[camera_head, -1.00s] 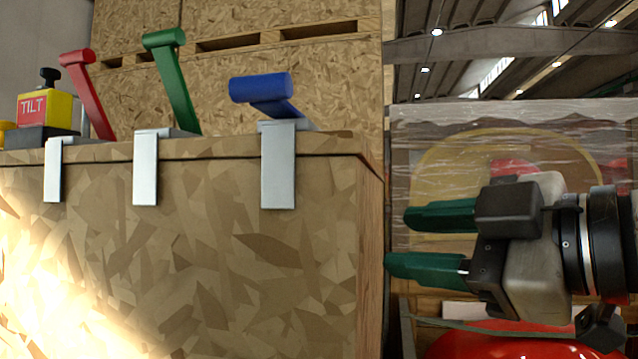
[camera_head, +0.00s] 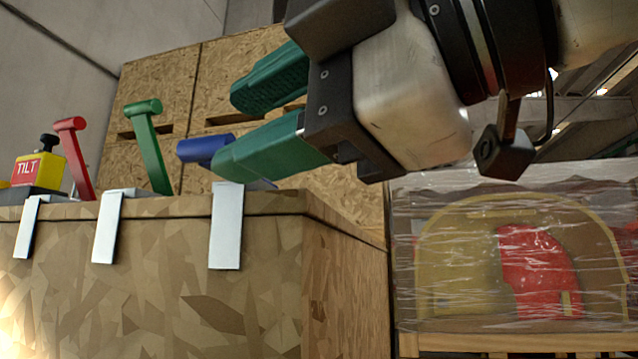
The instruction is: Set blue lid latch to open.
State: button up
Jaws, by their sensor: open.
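The blue lid latch (camera_head: 201,149) stands at the right end of a wooden crate's top edge, above a pale metal bracket (camera_head: 226,226). Its round bar end shows at the left; the rest is partly hidden behind my gripper. My gripper (camera_head: 227,128) has green fingers, spread apart and empty between. The lower finger overlaps the right part of the blue handle in the picture; I cannot tell whether they touch. The upper finger is above and to the right of the handle.
A green lever (camera_head: 151,150) and a red lever (camera_head: 76,160) stand left of the blue one, and a yellow TILT box (camera_head: 38,171) farther left. The crate (camera_head: 150,295) fills the lower left. A wrapped load (camera_head: 515,255) stands at the right.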

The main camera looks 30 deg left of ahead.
aim_at(192, 157)
jog(key=a, duration=0.2)
jog(key=w+a, duration=0.1)
jog(key=a, duration=0.2)
jog(key=a+p, duration=0.1)
jog(key=a, duration=0.2)
jog(key=shift+w+f, duration=0.15)
jog(key=shift+f, duration=0.15)
jog(key=shift+c, duration=0.4)
grip_shut()
